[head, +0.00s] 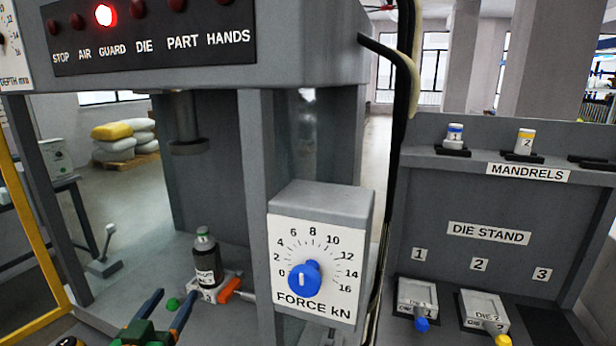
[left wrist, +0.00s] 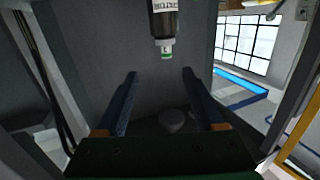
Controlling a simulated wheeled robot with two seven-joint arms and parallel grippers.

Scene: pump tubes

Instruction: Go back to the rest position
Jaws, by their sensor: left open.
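My left gripper (head: 175,294) is low in the head view, at the front of the press, with its two blue fingers spread apart. It is open and empty. The left wrist view shows the same open fingers (left wrist: 160,76) with a gap between them. A dark bottle-like part (head: 207,268) with a white label and green-marked top stands upright on a die (head: 208,295) marked 3 with an orange handle. The fingers are apart from it. In the left wrist view the dark part (left wrist: 163,22) appears upside down beyond the fingertips. My right gripper is not in view.
The press has a ram (head: 187,140) above the part, a grey post (head: 258,210) and a force dial box (head: 318,245) to the right. The GUARD lamp (head: 104,15) glows red. A die stand (head: 480,260) with two dies and a mandrel shelf stands right. A lever (head: 107,245) is left.

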